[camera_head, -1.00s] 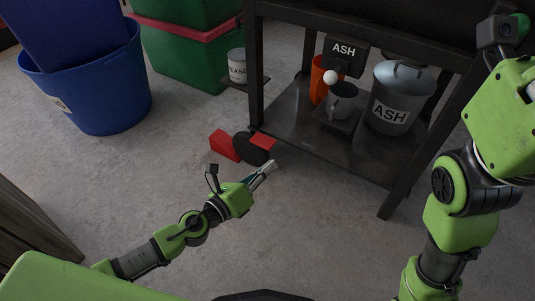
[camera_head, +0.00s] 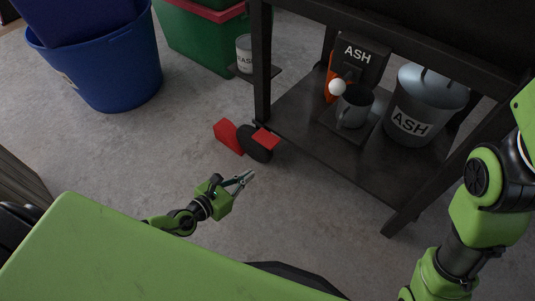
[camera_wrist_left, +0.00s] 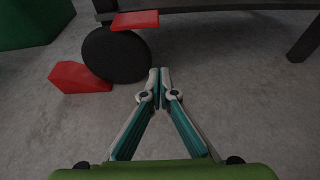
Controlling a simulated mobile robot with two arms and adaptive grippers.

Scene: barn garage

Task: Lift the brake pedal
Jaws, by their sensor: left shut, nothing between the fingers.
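The red brake pedal (camera_head: 266,138) juts from the black wheel (camera_head: 252,144) at the foot of the dark cart's near-left leg. In the left wrist view the pedal (camera_wrist_left: 135,20) is at the top, above the dark wheel (camera_wrist_left: 115,56), and looks like a flat red plate. My left gripper (camera_head: 249,176) is shut and empty, just in front of the wheel and apart from it. In the left wrist view its fingertips (camera_wrist_left: 160,72) meet, to the right of and below the pedal. My right gripper is out of view; only part of that arm shows at the right.
A red wedge (camera_head: 227,135) lies against the wheel's left side. The dark cart (camera_head: 310,148) carries an ASH bucket (camera_head: 411,122) and a metal mug (camera_head: 354,107). A blue tub (camera_head: 130,75) and green bins (camera_head: 200,45) stand at the back left. Floor around my left gripper is clear.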

